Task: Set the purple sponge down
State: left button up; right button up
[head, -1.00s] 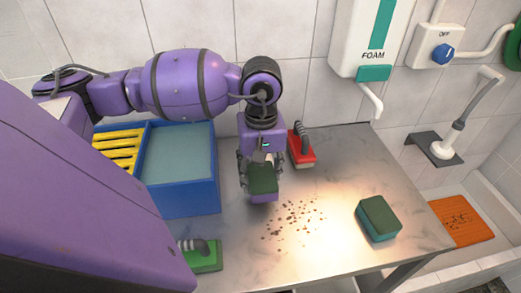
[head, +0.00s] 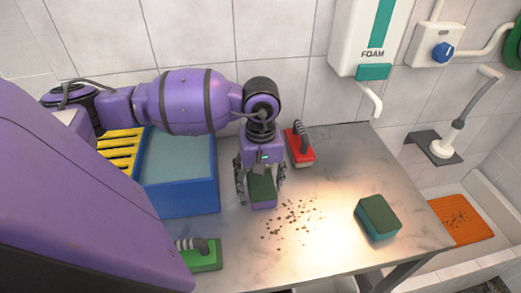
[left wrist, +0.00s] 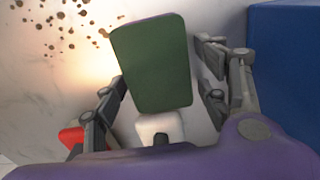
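The purple sponge (head: 262,190), with a dark green top, sits on the metal table between the fingers of my left gripper (head: 261,187). The fingers are spread on either side of it. In the left wrist view its green face (left wrist: 155,65) fills the space between the fingers. A clear gap shows on its right side there; the left finger is very close to its edge. The sponge appears to rest on the table, though its underside is hidden. My right gripper is not in view.
A blue bin (head: 185,200) stands left of the sponge, and a red brush (head: 300,150) lies close behind to the right. Brown crumbs (head: 290,217) lie in front. A teal sponge (head: 378,217) is at right, a green brush (head: 205,258) at front left.

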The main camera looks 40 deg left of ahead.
aim_at(261, 183)
pick_arm(q)
jog(key=shift+r, duration=0.7)
jog(key=shift+o, duration=0.2)
notch_tip(261, 183, up, 10)
jog(key=shift+r, duration=0.25)
jog(key=shift+o, duration=0.3)
jog(key=f, duration=0.1)
jog(key=p, duration=0.1)
jog(key=f+p, duration=0.1)
jog(key=shift+s+d+f, duration=0.25)
jog(key=shift+d+f, duration=0.05)
jog(key=shift+f, duration=0.05)
notch_tip(261, 183, down, 4)
jog(key=shift+s+d+f+p, duration=0.1)
jog(key=shift+f+p, duration=0.1)
jog(key=shift+p, duration=0.15)
jog(key=f, duration=0.2)
jog(key=f+p, duration=0.1)
jog(key=f, duration=0.1)
jog(key=shift+s+d+f, duration=0.1)
jog(key=shift+d+f, duration=0.05)
jog(key=shift+d, duration=0.05)
jog(key=shift+f, duration=0.25)
jog(key=c, duration=0.8)
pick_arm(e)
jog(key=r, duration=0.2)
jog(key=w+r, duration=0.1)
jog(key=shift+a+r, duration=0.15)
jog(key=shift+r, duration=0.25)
